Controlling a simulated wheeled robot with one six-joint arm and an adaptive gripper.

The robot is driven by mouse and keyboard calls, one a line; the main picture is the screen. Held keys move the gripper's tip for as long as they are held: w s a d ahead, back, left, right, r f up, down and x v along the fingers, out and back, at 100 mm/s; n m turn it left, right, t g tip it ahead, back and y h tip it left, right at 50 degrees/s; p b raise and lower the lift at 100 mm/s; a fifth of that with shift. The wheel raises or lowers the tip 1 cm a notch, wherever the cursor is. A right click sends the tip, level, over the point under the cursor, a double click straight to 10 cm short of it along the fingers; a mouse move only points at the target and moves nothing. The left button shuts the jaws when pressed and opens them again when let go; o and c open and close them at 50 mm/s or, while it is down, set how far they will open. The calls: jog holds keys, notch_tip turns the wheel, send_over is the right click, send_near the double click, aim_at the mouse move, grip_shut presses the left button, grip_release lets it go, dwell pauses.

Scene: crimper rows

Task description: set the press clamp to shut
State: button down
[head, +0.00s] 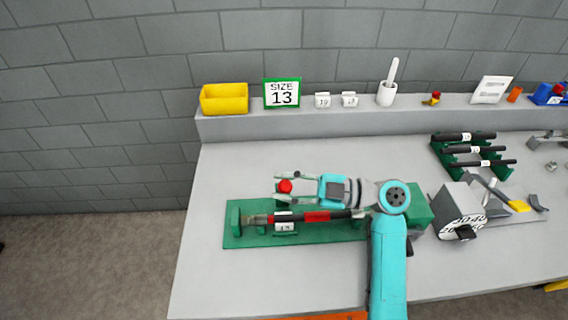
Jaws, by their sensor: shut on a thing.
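My gripper (284,187) reaches left from my teal arm, its two fingers closed around a red round knob (285,186). The knob appears to belong to the press clamp; the lever under it is mostly hidden by my gripper. The green press base (235,235) lies flat on the bench below. A dark rod with a red band (317,216) lies along it, its left part in the green holder. A white tag reading about 13 (284,226) sits at the front of the holder. My arm covers the right part of the base.
A grey block with a number dial (461,215) stands right of my arm. A green rack (447,160) holds several dark rods at the back right. The shelf carries a yellow bin (224,99), a "SIZE 13" sign (282,94) and a white cup (386,95). The left bench is clear.

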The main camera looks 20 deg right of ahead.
jog(key=s+a+f+n+y, duration=0.1)
jog(key=s+a+f+n, duration=0.1)
jog(key=s+f+n, duration=0.5)
jog(key=shift+f+n+g, duration=0.4)
jog(key=shift+f+n, duration=0.5)
jog(key=shift+f, duration=1)
jog(key=shift+a, duration=0.1)
jog(key=c, duration=0.8)
grip_release()
notch_tip(320, 180, up, 10)
